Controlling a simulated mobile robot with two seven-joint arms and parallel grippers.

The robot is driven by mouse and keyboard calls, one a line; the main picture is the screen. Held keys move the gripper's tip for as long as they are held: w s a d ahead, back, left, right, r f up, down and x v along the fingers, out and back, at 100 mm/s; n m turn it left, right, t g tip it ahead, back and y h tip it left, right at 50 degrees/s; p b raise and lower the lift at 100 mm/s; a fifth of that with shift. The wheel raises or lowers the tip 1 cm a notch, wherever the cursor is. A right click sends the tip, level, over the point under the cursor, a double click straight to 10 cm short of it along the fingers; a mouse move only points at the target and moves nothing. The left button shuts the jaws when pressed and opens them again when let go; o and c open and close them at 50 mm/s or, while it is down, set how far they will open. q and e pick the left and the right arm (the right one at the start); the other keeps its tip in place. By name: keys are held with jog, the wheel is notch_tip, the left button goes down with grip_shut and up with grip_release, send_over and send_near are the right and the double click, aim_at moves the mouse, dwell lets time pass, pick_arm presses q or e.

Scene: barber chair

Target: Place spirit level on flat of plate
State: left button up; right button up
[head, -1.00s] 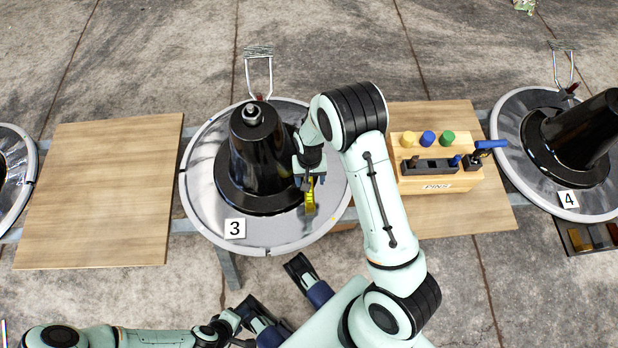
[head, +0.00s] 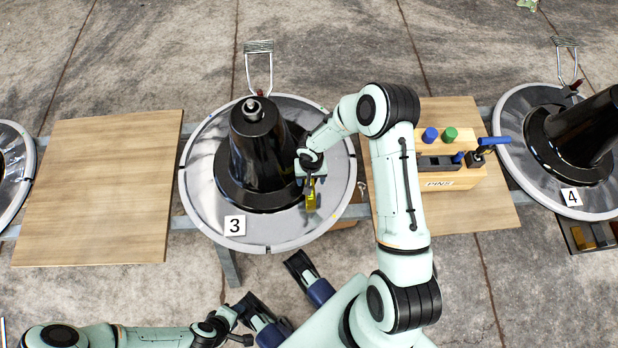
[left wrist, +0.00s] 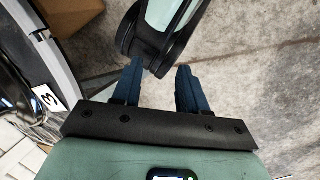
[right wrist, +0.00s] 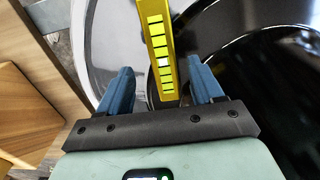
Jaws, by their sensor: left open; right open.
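The yellow spirit level (head: 311,197) is over the front right of the grey round plate (head: 272,232) marked 3, beside the black cone's base. In the right wrist view the level (right wrist: 158,50) shows pale green segments on its face and runs between my finger lines. I cannot tell whether it lies flat on the plate. My right gripper (head: 311,178) is open at the level's upper end; in its wrist view the fingers (right wrist: 158,85) stand apart on both sides, with gaps. My left gripper (head: 272,284) is open and empty in front of the plate; its fingers also show in its wrist view (left wrist: 158,85).
The black cone (head: 257,150) rises from the plate's middle, close to my right gripper. A wooden pin block (head: 460,180) is on the right, partly behind my right arm. A bare wooden board (head: 95,190) lies left. Plate 4 (head: 510,120) stands at far right.

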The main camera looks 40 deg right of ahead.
jog(key=f, duration=0.2)
jog(key=f+b, duration=0.1)
jog(key=f, duration=0.2)
jog(key=shift+w+a+f, duration=0.1)
jog(key=shift+w+f, duration=0.1)
jog(key=shift+f, duration=0.15)
pick_arm(q)
jog(key=shift+w+a+f+t, duration=0.2)
jog(key=shift+w+a+f, duration=0.1)
jog(key=shift+w+f, duration=0.25)
jog(key=shift+w+a+f+t, duration=0.2)
jog(key=shift+w+a+f, duration=0.1)
jog(key=shift+w, duration=0.35)
pick_arm(e)
jog(key=shift+r, duration=0.1)
grip_shut()
pick_arm(q)
jog(key=s+d+r+g+p, duration=0.2)
jog(key=s+r+p, duration=0.2)
jog(key=s+r, duration=0.1)
jog(key=shift+s+d+r+h, duration=0.2)
jog(key=shift+s+d+h, duration=0.15)
jog(key=shift+s, duration=0.2)
pick_arm(e)
notch_tip(320, 180, up, 20)
